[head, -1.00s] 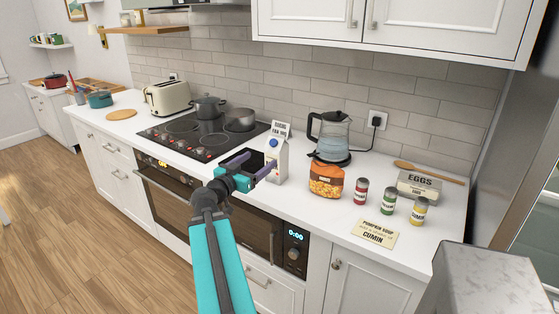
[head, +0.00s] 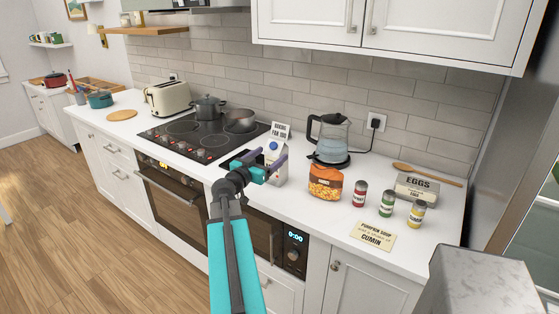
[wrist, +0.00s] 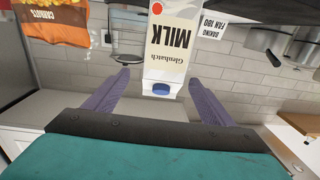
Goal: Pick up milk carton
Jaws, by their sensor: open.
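The milk carton (head: 276,166) is white with a blue spot and stands upright on the counter, just right of the hob. In the wrist view the carton (wrist: 173,45) appears upside down, with the word MILK, a red dot and a blue cap. My gripper (head: 266,163) is at the carton's front left in the head view and hides part of it. Its two purple fingers (wrist: 160,82) are spread apart in the wrist view, with the carton's cap end between and just beyond the tips. Nothing is held. Whether a finger touches the carton cannot be told.
A card (head: 281,130) stands behind the carton. The hob (head: 185,136) with pots is to the left.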

